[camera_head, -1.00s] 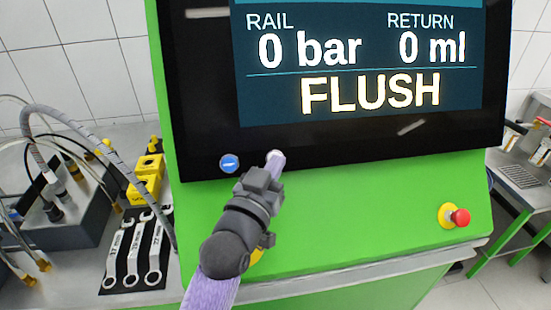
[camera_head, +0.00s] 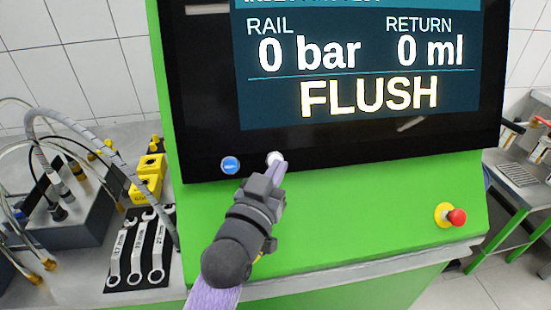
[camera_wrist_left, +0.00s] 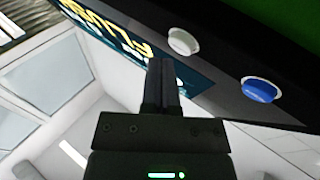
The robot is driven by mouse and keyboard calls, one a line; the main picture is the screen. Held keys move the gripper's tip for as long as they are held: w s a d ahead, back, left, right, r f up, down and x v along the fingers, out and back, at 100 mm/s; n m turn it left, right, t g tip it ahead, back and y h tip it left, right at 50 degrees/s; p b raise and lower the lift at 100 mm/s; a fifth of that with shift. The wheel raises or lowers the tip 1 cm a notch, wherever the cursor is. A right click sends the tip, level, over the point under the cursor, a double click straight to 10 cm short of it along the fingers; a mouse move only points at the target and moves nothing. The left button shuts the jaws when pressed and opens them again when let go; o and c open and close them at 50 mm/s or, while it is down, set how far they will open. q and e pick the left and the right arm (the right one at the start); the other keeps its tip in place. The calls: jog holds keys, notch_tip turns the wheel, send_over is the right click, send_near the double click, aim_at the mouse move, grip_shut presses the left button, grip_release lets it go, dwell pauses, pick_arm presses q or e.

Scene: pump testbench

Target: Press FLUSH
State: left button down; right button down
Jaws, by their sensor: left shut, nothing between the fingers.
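The screen (camera_head: 360,60) of the green testbench shows FLUSH in large letters, with RAIL 0 bar and RETURN 0 ml above it. A white button (camera_head: 275,157) and a blue button (camera_head: 230,165) sit on the black panel edge below the screen. My left gripper (camera_head: 281,167) is shut and empty, its tips just below and right of the white button. In the left wrist view the white button (camera_wrist_left: 184,41) and blue button (camera_wrist_left: 260,90) lie to the right of my shut fingers (camera_wrist_left: 162,64), with a visible gap to the white button. My right gripper is not in view.
A red emergency-stop knob (camera_head: 457,217) is on the green front at the right. Wrenches (camera_head: 137,250) on a black mat, yellow blocks (camera_head: 147,175) and hoses (camera_head: 75,122) are at the left. A metal side table (camera_head: 520,175) stands at the right.

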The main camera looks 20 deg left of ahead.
pick_arm(q)
jog(key=s+p, duration=0.1)
jog(key=s+d+r+p, duration=0.2)
jog(key=s, duration=0.1)
jog(key=shift+r+p, duration=0.1)
jog(key=shift+p, duration=0.25)
dwell(0.6)
